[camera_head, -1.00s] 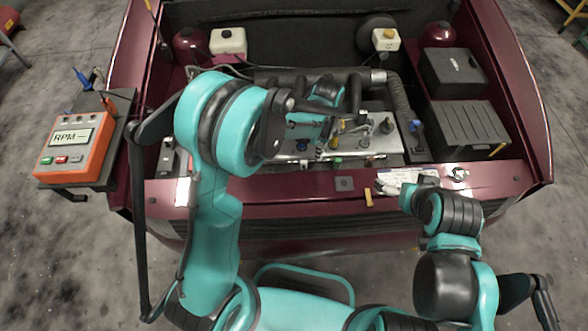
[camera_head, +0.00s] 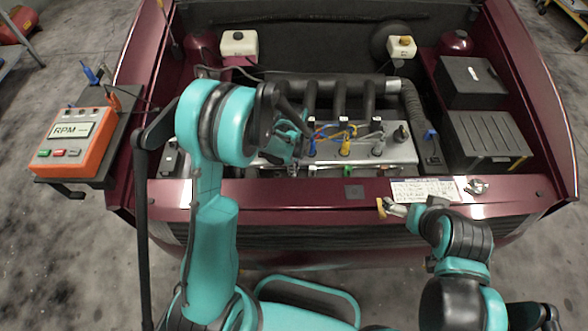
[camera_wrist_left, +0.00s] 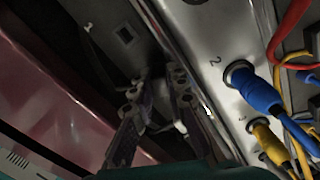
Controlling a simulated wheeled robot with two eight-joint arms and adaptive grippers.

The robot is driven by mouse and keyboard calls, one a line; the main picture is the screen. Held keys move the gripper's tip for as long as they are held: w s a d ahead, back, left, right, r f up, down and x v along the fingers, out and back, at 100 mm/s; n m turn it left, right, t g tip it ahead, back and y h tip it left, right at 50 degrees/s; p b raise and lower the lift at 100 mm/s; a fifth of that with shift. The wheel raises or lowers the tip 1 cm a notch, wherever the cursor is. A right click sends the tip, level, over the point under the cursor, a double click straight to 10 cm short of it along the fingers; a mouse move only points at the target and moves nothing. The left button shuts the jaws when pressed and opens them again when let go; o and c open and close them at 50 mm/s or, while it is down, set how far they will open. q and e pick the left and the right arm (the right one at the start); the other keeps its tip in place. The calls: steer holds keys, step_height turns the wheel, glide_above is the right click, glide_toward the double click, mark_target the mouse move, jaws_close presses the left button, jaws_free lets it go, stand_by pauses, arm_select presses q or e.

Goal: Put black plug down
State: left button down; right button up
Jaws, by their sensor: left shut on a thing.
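My left gripper (camera_head: 292,142) is over the left end of the metal engine cover (camera_head: 400,156), left of the blue plug (camera_head: 312,147). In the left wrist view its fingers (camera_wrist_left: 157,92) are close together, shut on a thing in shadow. A dark shape shows between the fingertips, which I take for the black plug; its outline is unclear. Beside it, the blue plug (camera_wrist_left: 262,92) sits in a socket marked 2 and a yellow plug (camera_wrist_left: 262,130) sits below. My right gripper (camera_head: 394,209) is at the front edge, beside a small yellow piece (camera_head: 381,207); its finger gap is unclear.
An orange RPM meter (camera_head: 72,143) stands on a side shelf at left. Black hoses (camera_head: 340,98) run behind the engine cover. A black box (camera_head: 490,138) is at right. A white printed card (camera_head: 423,190) lies on the front panel near my right gripper.

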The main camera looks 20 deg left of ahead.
arm_select(q)
steer(key=shift+f, duration=0.15)
steer(key=c, duration=1.5)
jaws_free()
